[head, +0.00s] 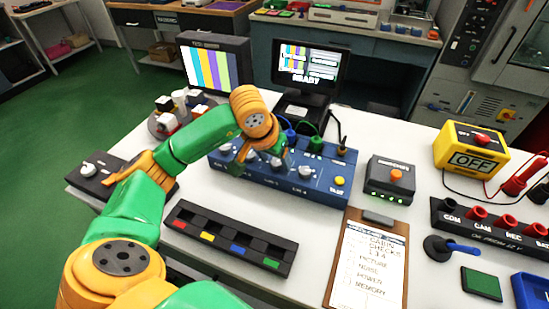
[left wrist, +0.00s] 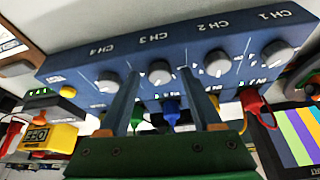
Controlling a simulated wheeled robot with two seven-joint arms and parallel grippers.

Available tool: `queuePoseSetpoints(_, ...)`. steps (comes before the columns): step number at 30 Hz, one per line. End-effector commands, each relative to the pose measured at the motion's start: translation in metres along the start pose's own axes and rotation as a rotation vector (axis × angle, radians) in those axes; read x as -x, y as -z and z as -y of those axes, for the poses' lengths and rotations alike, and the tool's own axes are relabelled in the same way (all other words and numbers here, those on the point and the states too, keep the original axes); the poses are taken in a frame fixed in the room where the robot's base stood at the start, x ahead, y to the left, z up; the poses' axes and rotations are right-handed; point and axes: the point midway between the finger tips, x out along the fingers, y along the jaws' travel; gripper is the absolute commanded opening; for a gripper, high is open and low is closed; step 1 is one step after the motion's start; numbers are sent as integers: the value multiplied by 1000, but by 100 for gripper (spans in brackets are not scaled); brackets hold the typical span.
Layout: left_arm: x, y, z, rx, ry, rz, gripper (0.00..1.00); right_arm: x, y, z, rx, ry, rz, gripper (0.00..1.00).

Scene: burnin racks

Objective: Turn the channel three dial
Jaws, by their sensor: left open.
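The blue channel box (head: 330,190) stands on the white table, with a row of grey dials along its face. In the left wrist view the box (left wrist: 70,70) appears upside down, labelled CH 1 to CH 4. The channel three dial (left wrist: 159,73) lies between the fingers of my left gripper (left wrist: 159,70). The fingers are open, one on each side of it, and I see no clear contact. The channel two dial (left wrist: 217,63) and channel four dial (left wrist: 108,83) are outside the fingers. In the head view my left gripper (head: 281,158) is over the box, its fingertips partly hidden.
A clipboard (head: 350,265), a black tray with coloured tabs (head: 225,240) and a box with an orange button (head: 390,178) lie around the channel box. Cables rise behind it near two monitors (head: 308,68). A yellow OFF box (head: 470,150) stands at the right.

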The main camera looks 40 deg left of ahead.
Motion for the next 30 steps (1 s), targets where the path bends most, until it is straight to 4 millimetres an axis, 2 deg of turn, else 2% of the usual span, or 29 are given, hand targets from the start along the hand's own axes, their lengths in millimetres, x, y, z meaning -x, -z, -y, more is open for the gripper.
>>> queuePoseSetpoints(1, 0, 0, 0, 0, 0, 0, 66, 0, 0, 0, 0, 0, 0, 50)
queuePoseSetpoints(2, 0, 0, 0, 0, 0, 0, 60, 0, 0, 0, 0, 0, 0, 50)
queuePoseSetpoints(6, 0, 0, 0, 0, 0, 0, 23, 0, 0, 0, 0, 0, -1, 50)
queuePoseSetpoints(9, 0, 0, 0, 0, 0, 0, 0, 0, 0, 0, 0, 0, -1, 50)
queuePoseSetpoints(20, 1, 0, -1, 41, 18, 0, 0, 0, 0, 0, 0, 1, -1, 50)
queuePoseSetpoints(30, 1, 1, -3, 271, 113, -1, 0, 1, 1, 1, -1, 1, -1, 50)
